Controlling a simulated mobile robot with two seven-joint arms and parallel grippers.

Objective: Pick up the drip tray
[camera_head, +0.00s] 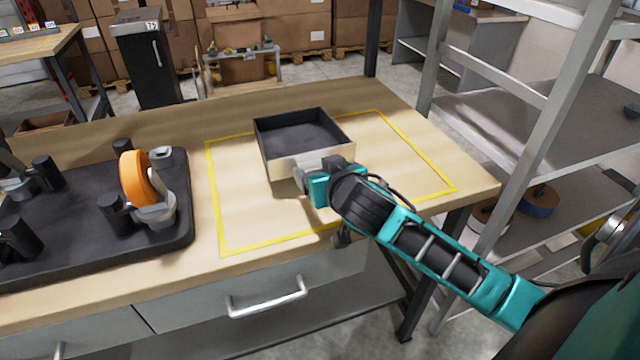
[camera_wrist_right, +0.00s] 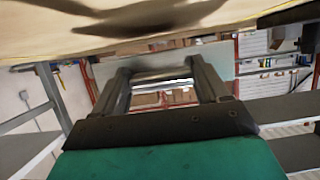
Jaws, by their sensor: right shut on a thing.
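The drip tray (camera_head: 300,138) is a square, open box with a dark, empty inside and a pale front wall. It is over the yellow-outlined area of the bench in the head view, and looks level. A shadow lies under its front edge; I cannot tell for sure how far it is off the bench. My right gripper (camera_head: 312,168) is at the middle of its near wall and is shut on it. My left gripper is not in view.
A black board (camera_head: 80,240) with dark posts and an orange roll (camera_head: 135,178) lies left of the yellow outline (camera_head: 222,225). Metal shelves (camera_head: 540,150) stand right of the bench. A drawer handle (camera_head: 268,300) sticks out in front. Bare wood surrounds the tray.

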